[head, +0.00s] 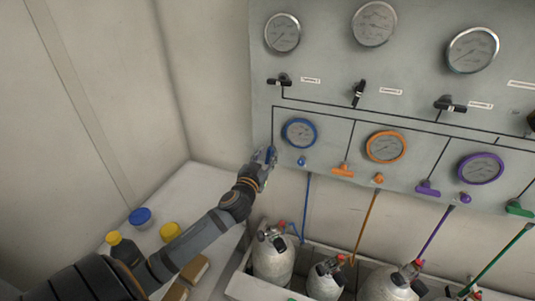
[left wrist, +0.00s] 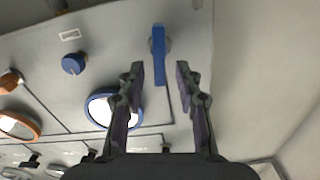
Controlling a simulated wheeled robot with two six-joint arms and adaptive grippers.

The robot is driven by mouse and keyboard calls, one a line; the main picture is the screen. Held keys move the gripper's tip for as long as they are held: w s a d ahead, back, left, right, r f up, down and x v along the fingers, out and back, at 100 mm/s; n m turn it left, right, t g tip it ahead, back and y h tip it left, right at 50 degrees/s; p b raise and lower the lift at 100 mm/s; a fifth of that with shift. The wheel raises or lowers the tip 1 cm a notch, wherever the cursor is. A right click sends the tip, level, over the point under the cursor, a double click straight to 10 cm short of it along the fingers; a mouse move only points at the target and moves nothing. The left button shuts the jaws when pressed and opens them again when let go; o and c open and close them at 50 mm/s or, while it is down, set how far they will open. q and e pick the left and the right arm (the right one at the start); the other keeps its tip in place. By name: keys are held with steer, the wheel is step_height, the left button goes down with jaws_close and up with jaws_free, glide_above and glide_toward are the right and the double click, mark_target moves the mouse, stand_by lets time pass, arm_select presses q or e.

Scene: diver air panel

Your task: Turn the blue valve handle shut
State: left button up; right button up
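The blue valve handle (head: 271,154) is on the lower left of the grey panel, below a thin black line and left of the blue-rimmed gauge (head: 299,133). In the left wrist view the handle (left wrist: 158,55) is a long blue lever lying along the line's direction. My left gripper (head: 266,160) is at the handle and partly hides it in the head view. In the left wrist view my left gripper (left wrist: 160,70) is open, with one finger on each side of the lever and visible gaps between. My right gripper is not in view.
A blue knob (head: 302,161) sits right of the handle. Orange (head: 342,170), purple (head: 427,188) and green (head: 518,208) handles follow to the right. Below stand several grey cylinders (head: 273,258) in a white trough (head: 240,284). Bottles and jars (head: 140,218) are on the counter at left.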

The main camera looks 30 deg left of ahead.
arm_select(q)
steer(key=shift+w, duration=0.5)
steer(key=shift+a, duration=0.1)
jaws_close()
